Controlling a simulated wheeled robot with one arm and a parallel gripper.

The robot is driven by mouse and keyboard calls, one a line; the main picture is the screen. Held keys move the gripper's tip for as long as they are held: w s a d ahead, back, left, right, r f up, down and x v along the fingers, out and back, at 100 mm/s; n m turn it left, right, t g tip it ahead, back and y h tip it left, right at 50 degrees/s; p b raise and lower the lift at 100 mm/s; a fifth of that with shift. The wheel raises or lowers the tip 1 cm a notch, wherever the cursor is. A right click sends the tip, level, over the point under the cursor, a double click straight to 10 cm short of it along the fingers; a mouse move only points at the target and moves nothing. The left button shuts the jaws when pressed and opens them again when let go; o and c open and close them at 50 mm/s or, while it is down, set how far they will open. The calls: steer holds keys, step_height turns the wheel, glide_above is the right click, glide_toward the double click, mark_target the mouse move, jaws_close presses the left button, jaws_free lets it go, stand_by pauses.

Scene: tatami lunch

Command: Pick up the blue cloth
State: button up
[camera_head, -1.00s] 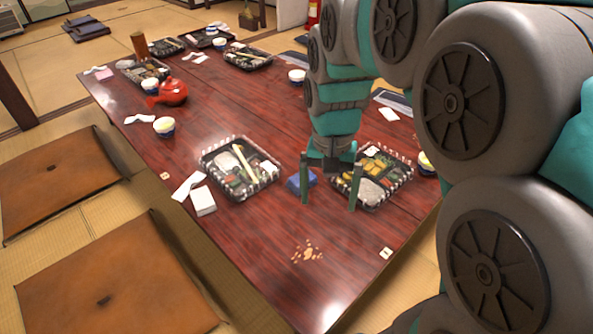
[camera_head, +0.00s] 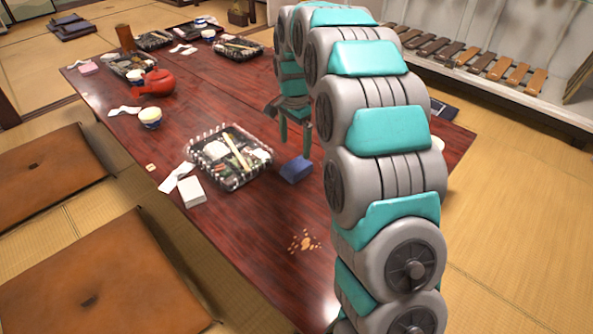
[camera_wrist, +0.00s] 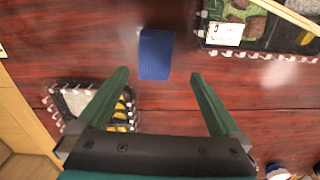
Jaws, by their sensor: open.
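The blue cloth (camera_head: 296,170) is a small folded block lying on the dark red table, just right of a lunch box. In the wrist view the cloth (camera_wrist: 156,54) lies ahead of the fingers, roughly centred between them. My gripper (camera_head: 295,134) is open and empty, with green fingers pointing down, and appears above and beyond the cloth in the head view. In the wrist view its fingertips (camera_wrist: 160,74) are spread wider than the cloth. I see no contact with the cloth.
A filled lunch box (camera_head: 190,160) stands left of the cloth; another (camera_wrist: 68,90) shows at lower left in the wrist view. A white box (camera_head: 192,192), crumbs (camera_head: 304,241), a red teapot (camera_head: 153,83) and a cup (camera_head: 150,117) are on the table (camera_head: 240,235). Its near part is mostly clear.

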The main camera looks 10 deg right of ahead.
mark_target(296, 164)
steer(key=f, duration=0.4)
steer(key=f+b, duration=0.1)
steer(key=f, duration=0.1)
steer(key=shift+s+d+f, duration=0.15)
steer(key=shift+s+f, duration=0.2)
steer(key=shift+f, duration=0.05)
steer(key=shift+c, duration=0.2)
steer(key=c, duration=1.3)
steer(key=shift+r, duration=0.15)
steer(key=shift+w+r+p, duration=0.1)
steer(key=shift+r+p, duration=0.25)
steer(key=shift+r, duration=1.3)
steer(key=shift+s+r, duration=0.15)
steer(key=shift+s, duration=0.1)
steer(key=s+d, duration=0.1)
steer(key=s, duration=0.3)
steer(key=s+d+r, duration=0.1)
steer(key=s, duration=0.4)
steer(key=s+d+p, duration=0.1)
steer(key=s, duration=0.4)
steer(key=shift+d+r, duration=0.15)
steer(key=shift+s+d, duration=0.15)
steer(key=shift+s, duration=0.5)
